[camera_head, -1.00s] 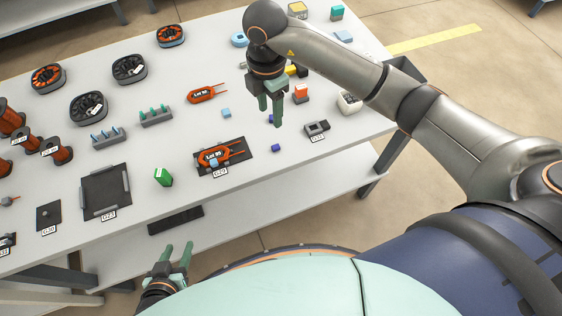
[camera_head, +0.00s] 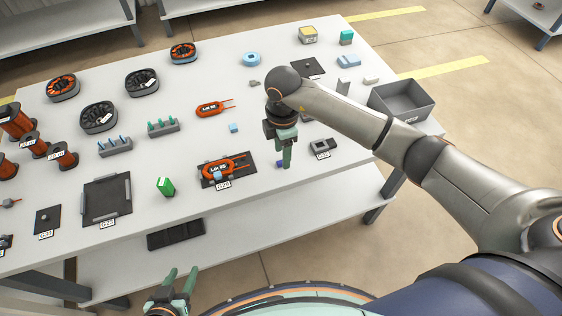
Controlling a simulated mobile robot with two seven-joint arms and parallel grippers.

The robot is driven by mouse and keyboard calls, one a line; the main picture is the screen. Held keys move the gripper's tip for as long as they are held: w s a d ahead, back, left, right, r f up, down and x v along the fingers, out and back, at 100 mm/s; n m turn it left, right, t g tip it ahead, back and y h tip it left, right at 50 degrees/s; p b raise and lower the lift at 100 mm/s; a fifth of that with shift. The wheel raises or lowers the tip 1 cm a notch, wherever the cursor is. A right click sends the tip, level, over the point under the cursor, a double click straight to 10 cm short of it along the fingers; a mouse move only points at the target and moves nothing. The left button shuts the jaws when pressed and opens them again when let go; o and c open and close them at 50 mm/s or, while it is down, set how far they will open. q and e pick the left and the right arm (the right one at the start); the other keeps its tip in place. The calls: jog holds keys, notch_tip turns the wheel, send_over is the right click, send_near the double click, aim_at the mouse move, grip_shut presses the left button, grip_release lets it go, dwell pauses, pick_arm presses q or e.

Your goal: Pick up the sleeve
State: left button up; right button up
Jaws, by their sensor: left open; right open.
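A small dark blue-purple piece (camera_head: 279,164), which may be the sleeve, lies on the table (camera_head: 200,190) near its front edge. I cannot tell for sure which part is the sleeve. My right gripper (camera_head: 285,160) is open and points down right at this piece, its fingers partly covering it. I cannot tell whether they touch it. My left gripper (camera_head: 181,279) is open and empty below the front edge of the table.
An orange coil (camera_head: 222,167) lies on a black mat (camera_head: 244,174) to the left of my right gripper. A dark grey block (camera_head: 321,147) is close on its right. A grey bin (camera_head: 402,101) sits at the right edge.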

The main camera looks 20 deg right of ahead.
aim_at(281, 163)
notch_tip(281, 163, down, 3)
jog(key=shift+r, duration=0.2)
grip_shut()
dwell(0.3)
